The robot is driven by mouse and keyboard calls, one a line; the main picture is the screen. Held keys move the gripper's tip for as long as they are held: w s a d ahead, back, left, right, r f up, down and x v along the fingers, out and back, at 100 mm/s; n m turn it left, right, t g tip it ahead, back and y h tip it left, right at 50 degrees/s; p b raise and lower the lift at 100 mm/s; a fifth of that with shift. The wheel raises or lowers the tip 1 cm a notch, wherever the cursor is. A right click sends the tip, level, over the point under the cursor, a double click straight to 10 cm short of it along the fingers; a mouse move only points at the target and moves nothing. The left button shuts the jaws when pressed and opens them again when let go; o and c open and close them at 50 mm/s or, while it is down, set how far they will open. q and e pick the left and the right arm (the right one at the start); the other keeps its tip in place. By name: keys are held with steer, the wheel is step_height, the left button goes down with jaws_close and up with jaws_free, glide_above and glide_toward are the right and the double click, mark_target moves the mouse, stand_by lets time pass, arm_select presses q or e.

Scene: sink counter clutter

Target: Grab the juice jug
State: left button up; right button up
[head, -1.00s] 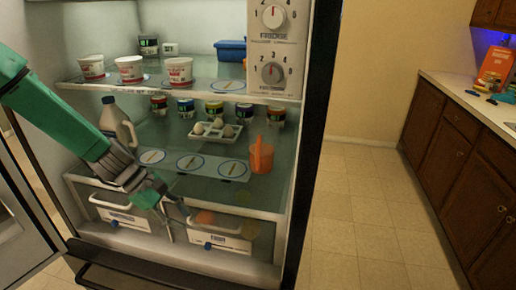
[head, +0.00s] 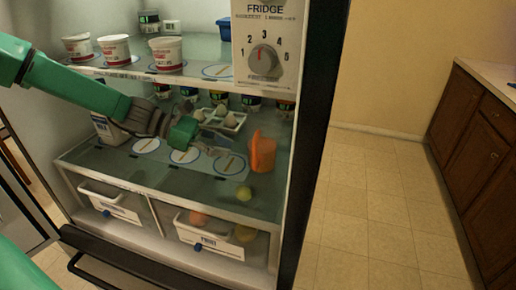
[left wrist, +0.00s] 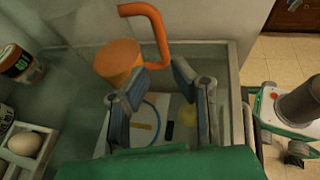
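The orange jug (head: 262,153) stands on the lower fridge shelf near the right wall. In the left wrist view the jug (left wrist: 119,62) is just beyond my fingers, with its bent handle toward the top. My left gripper (head: 212,150) reaches in from the left, over the shelf and to the left of the jug, apart from it. In the left wrist view the gripper (left wrist: 165,88) has its two fingers spread with nothing between them. My right gripper is not in view.
An egg tray (head: 222,122) with eggs sits behind my left gripper. A white jug (head: 108,128) is partly hidden by my left arm. White tubs (head: 116,50) stand on the upper shelf. The fridge's right wall edge (head: 312,150) is close to the orange jug.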

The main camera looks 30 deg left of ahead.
mark_target(255, 169)
arm_select(q)
steer(key=x, duration=0.5)
steer(key=b+x, duration=0.1)
steer(key=x, duration=0.1)
steer(key=shift+w+f, duration=0.15)
steer(key=shift+f, duration=0.2)
steer(key=shift+d, duration=0.25)
steer(key=shift+d+r, duration=0.2)
steer(key=shift+d, duration=0.3)
steer(key=shift+d+r, duration=0.1)
steer(key=shift+d, duration=0.15)
jaws_close()
steer(key=shift+d, duration=0.15)
steer(key=shift+r, duration=0.1)
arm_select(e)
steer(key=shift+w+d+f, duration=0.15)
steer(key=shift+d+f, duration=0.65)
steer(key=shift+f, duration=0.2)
